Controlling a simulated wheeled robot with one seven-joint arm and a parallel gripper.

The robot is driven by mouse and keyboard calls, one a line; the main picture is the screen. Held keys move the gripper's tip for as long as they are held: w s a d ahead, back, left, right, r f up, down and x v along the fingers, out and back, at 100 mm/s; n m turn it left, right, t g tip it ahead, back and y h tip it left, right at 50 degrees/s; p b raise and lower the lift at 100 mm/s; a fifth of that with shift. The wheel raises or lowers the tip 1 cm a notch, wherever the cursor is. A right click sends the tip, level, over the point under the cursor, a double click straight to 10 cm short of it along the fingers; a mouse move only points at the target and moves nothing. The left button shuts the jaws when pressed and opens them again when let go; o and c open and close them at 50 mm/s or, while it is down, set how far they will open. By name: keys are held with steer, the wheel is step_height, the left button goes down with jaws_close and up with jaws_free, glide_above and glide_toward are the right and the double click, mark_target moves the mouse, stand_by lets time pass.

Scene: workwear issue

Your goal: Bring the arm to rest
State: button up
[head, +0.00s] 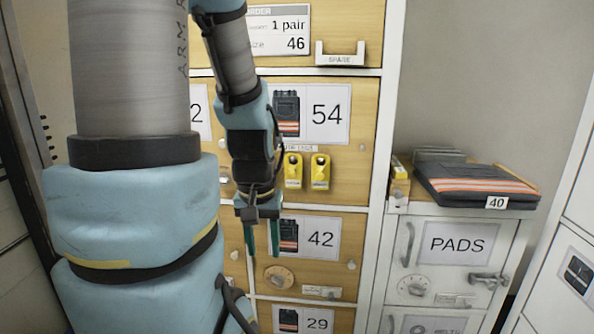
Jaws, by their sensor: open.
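My arm fills the left of the head view, with its thick blue and grey links close to the camera. My gripper (262,240) hangs down from the forearm, in front of the wooden locker door marked 42 (308,238). Its two green fingers point down and stand apart, with nothing between them. The forearm and wrist partly cover the door marked 54 (325,113) and the trouser picture on the 42 label. The far side of the lockers behind my arm is hidden.
Folded dark trousers with orange stripes and a 40 tag (475,186) lie on the low white cabinet marked PADS (459,250). Two yellow items (306,171) are on the 54 door. An order card (283,33) and a small white holder (340,54) are above.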

step_height(320, 180, up, 17)
steer(key=p, duration=1.4)
steer(key=shift+r+p, duration=0.2)
steer(key=shift+p, duration=0.2)
steer(key=shift+c, duration=0.2)
